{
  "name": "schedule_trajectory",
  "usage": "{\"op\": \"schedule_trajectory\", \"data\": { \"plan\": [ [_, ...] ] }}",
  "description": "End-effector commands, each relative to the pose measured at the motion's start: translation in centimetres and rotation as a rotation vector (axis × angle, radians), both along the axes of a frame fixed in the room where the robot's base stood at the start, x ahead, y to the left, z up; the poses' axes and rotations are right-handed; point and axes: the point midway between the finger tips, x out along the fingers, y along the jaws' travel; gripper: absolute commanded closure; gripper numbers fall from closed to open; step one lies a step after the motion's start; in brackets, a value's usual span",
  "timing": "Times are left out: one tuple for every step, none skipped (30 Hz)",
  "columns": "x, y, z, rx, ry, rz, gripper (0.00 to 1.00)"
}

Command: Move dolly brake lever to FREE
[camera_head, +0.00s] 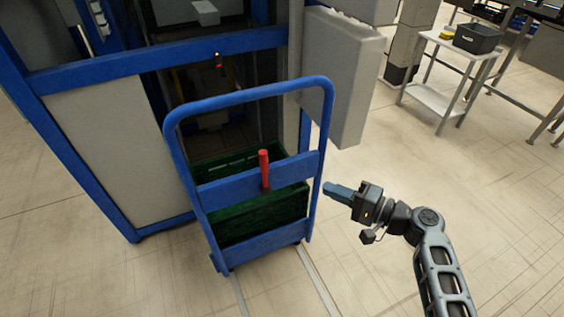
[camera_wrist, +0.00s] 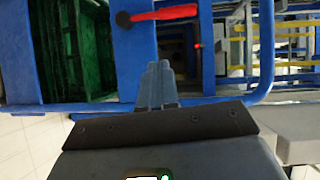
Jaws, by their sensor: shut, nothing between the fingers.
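The dolly (camera_head: 240,98) is a blue tube frame with flat blue cross plates, standing upright in front of a machine. Its brake lever (camera_head: 264,168) is a red handle pointing up at the upper cross plate. In the wrist view the red lever (camera_wrist: 176,13) lies across the top, running right from a dark round pivot (camera_wrist: 123,19). My gripper (camera_head: 328,188) is to the right of the dolly frame, apart from the lever. It is shut and empty, and its closed fingers show in the wrist view (camera_wrist: 159,75). I see no FREE mark.
A green crate (camera_head: 258,222) sits on the dolly behind the cross plates. A blue-framed machine (camera_head: 160,60) with grey panels stands behind it. A white cart (camera_head: 440,100) with a dark bin (camera_head: 478,38) is at the upper right. The floor right of the dolly is clear.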

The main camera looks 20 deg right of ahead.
Motion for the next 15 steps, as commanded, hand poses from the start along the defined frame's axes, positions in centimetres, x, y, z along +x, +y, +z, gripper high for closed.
{"op": "schedule_trajectory", "data": {
  "plan": [
    [0.9, -0.3, 0.9, 0.03, -0.023, 0.009, 1.0],
    [1.2, -0.4, 1.3, 0.045, -0.035, 0.015, 1.0],
    [1.5, -0.5, 1.7, 0.059, -0.045, 0.02, 1.0],
    [1.6, -0.5, 1.9, 0.068, -0.051, 0.024, 1.0],
    [1.8, -0.5, 2.1, 0.074, -0.057, 0.027, 1.0],
    [2.0, -0.4, 2.3, 0.078, -0.06, 0.03, 1.0],
    [2.2, -0.3, 2.4, 0.079, -0.061, 0.031, 1.0],
    [2.3, -0.2, 2.4, 0.08, -0.062, 0.031, 1.0],
    [2.6, 0.0, 2.4, 0.08, -0.062, 0.031, 1.0],
    [2.9, 0.2, 2.4, 0.08, -0.061, 0.031, 1.0],
    [3.3, 0.5, 2.4, 0.08, -0.061, 0.031, 1.0],
    [3.8, 0.9, 2.4, 0.08, -0.061, 0.033, 1.0],
    [4.3, 1.2, 2.5, 0.08, -0.061, 0.033, 1.0],
    [4.8, 1.5, 2.5, 0.08, -0.061, 0.032, 1.0],
    [5.4, 1.9, 2.4, 0.079, -0.06, 0.033, 1.0]
  ]
}}
